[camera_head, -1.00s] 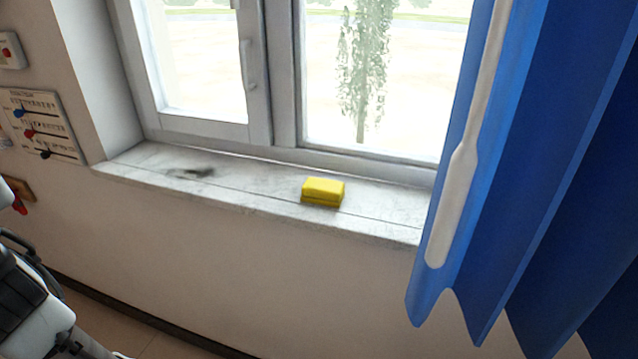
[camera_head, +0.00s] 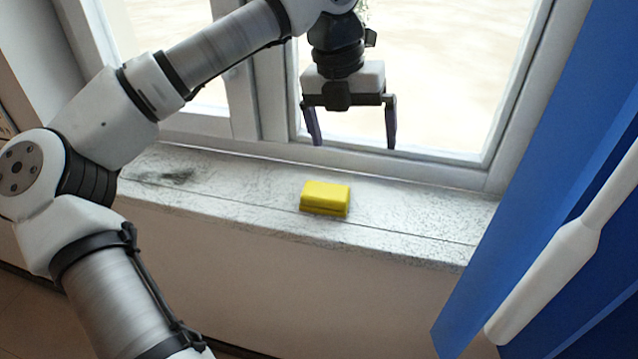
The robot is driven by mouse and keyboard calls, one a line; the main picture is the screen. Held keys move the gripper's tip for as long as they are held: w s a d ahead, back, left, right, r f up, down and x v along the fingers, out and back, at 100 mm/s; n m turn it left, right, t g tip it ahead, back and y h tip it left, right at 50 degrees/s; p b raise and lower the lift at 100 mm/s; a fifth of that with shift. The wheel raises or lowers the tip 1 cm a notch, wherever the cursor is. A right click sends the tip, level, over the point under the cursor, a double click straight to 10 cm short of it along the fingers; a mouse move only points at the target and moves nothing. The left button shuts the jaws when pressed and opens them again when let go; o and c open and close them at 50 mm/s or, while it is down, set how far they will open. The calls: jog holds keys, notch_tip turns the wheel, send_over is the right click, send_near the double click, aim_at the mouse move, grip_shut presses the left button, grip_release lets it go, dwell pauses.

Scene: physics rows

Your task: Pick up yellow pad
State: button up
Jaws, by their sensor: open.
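The yellow pad (camera_head: 325,197) is a small block lying on the pale stone windowsill (camera_head: 400,220), near the sill's middle. My gripper (camera_head: 352,142) is open and empty, its two fingers pointing down. In the picture it appears above the pad and slightly to its right, in front of the window. A clear gap shows between the fingertips and the pad. The pad is fully visible.
The window frame (camera_head: 440,170) rises along the back of the sill. A blue curtain (camera_head: 540,220) with a white rod (camera_head: 565,255) hangs at the right. A dark stain (camera_head: 175,177) marks the sill's left part. The sill around the pad is clear.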

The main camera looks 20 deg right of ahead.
jog(key=w+a+f+n+y, duration=0.1)
jog(key=w+a+f+y, duration=0.1)
jog(key=w+a, duration=0.1)
jog(key=p, duration=0.2)
send_over(326, 187)
jog(key=shift+t, duration=0.3)
jog(key=f, duration=0.6)
jog(key=shift+s+a+f, duration=0.25)
jog(key=shift+s+f, duration=0.05)
jog(key=shift+s, duration=0.1)
jog(key=shift+w+d+f+p, duration=0.15)
jog(key=shift+f+p, duration=0.4)
jog(key=shift+f, duration=0.95)
jog(key=shift+w+d+f+p, duration=0.15)
jog(key=shift+f+p, duration=0.35)
jog(key=shift+f, duration=1)
jog(key=c, duration=0.9)
